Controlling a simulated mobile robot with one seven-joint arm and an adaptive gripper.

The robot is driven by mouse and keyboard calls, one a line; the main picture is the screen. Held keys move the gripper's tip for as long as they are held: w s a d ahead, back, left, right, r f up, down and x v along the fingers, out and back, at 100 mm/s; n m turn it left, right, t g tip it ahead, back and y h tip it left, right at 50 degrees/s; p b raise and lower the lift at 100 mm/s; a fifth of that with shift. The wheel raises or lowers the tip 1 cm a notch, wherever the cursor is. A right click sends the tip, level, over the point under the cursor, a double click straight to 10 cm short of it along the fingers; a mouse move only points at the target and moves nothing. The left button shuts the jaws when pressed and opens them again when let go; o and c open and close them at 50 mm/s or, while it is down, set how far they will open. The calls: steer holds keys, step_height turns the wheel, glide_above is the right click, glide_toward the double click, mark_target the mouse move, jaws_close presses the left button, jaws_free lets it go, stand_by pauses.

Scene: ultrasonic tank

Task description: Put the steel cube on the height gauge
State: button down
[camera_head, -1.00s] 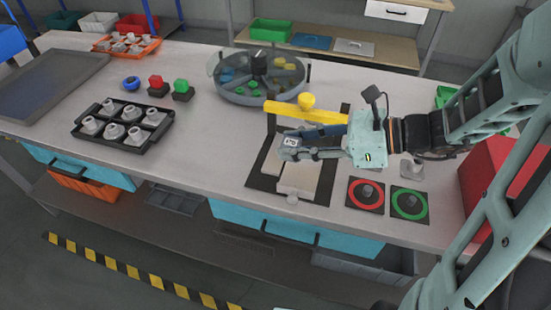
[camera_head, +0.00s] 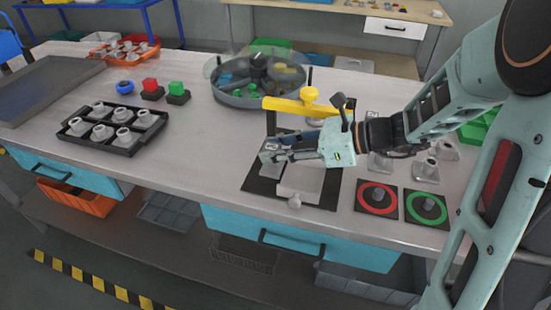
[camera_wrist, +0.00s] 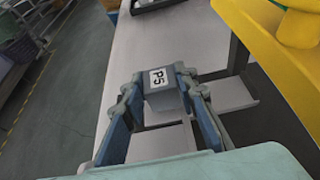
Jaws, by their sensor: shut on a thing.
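The steel cube (camera_wrist: 159,86) is a grey block with a white "P5" label. My gripper (camera_wrist: 160,100) is shut on it, one finger on each side. In the head view the cube (camera_head: 269,151) is at the tips of my gripper, over the left part of a black mat (camera_head: 262,186). A yellow bar with a round knob (camera_head: 298,106) stands just behind my gripper and appears to be the height gauge's arm. A pale flat block (camera_head: 301,182) lies on the mat in front of my gripper. The cube's underside is hidden, so I cannot tell whether it touches anything.
A red-ringed pad (camera_head: 377,198) and a green-ringed pad (camera_head: 427,205) lie right of the mat. A round divided tray (camera_head: 258,80) stands behind the yellow bar. A black tray of grey parts (camera_head: 115,128) is at left. The table between that tray and the mat is clear.

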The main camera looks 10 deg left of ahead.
steer(key=shift+f, duration=0.65)
steer(key=shift+r, duration=0.1)
steer(key=c, duration=1.5)
jaws_free()
steer(key=shift+c, duration=0.2)
steer(key=p+v, duration=0.1)
steer(key=v, duration=1.1)
